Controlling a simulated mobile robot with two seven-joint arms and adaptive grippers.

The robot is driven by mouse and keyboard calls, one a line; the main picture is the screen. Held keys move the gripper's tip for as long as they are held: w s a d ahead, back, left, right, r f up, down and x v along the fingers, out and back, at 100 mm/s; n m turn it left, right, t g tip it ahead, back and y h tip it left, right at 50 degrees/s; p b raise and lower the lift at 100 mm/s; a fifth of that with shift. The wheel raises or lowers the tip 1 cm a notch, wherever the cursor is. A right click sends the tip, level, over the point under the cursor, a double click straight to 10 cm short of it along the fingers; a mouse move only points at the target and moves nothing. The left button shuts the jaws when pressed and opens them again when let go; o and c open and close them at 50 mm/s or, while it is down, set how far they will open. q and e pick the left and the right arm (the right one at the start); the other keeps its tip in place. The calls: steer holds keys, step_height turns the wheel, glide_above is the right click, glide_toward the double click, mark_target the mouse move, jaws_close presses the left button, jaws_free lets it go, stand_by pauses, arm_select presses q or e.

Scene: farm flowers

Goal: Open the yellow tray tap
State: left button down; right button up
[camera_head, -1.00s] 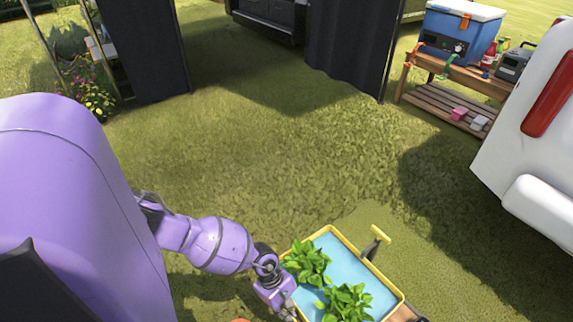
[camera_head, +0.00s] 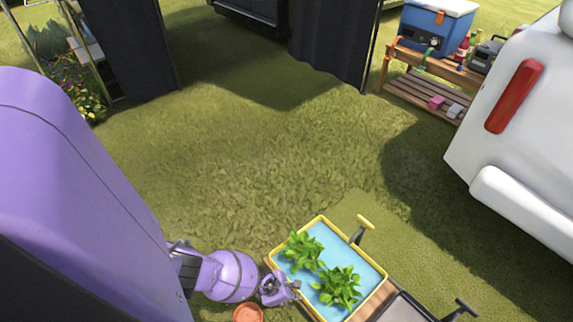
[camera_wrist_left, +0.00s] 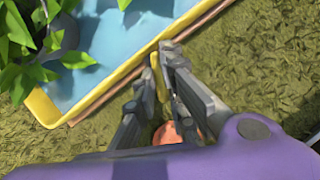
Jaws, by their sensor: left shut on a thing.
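The yellow tray (camera_head: 337,232) has a yellow rim, blue water and two leafy green plants. Its yellow rim and blue inside also show in the left wrist view (camera_wrist_left: 110,83). My left gripper (camera_head: 291,288) is at the tray's near left side. In the left wrist view my left gripper (camera_wrist_left: 160,70) has its fingers closed around a narrow yellow piece, the yellow tap (camera_wrist_left: 166,82), just outside the rim. The fingers hide most of the tap. My right gripper is not in view.
An orange pot (camera_head: 248,313) is below the gripper. A yellow-tipped handle (camera_head: 364,222) sticks out from the tray's far side. A dark tray (camera_head: 402,308) adjoins at the right. A white vehicle (camera_head: 520,160) stands right.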

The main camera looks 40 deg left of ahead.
arm_select(q)
steer(key=shift+r+n+y+p, duration=0.1)
steer(key=shift+n+y+p, duration=0.4)
steer(key=shift+n, duration=0.4)
steer(key=shift+d+n+p, duration=0.1)
steer(key=shift+n+p, duration=0.35)
steer(key=shift+n, duration=0.25)
steer(key=shift+s+n+y, duration=0.1)
steer(key=shift+n+y, duration=0.3)
steer(key=shift+n, duration=0.1)
steer(key=shift+n+p, duration=0.3)
steer(key=shift+n, duration=0.1)
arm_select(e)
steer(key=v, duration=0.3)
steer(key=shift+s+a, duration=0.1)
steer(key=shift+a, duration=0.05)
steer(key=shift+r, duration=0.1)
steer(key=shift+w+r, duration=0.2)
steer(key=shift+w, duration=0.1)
arm_select(q)
steer(key=c, duration=1.8)
jaws_free()
steer(key=shift+c, duration=0.2)
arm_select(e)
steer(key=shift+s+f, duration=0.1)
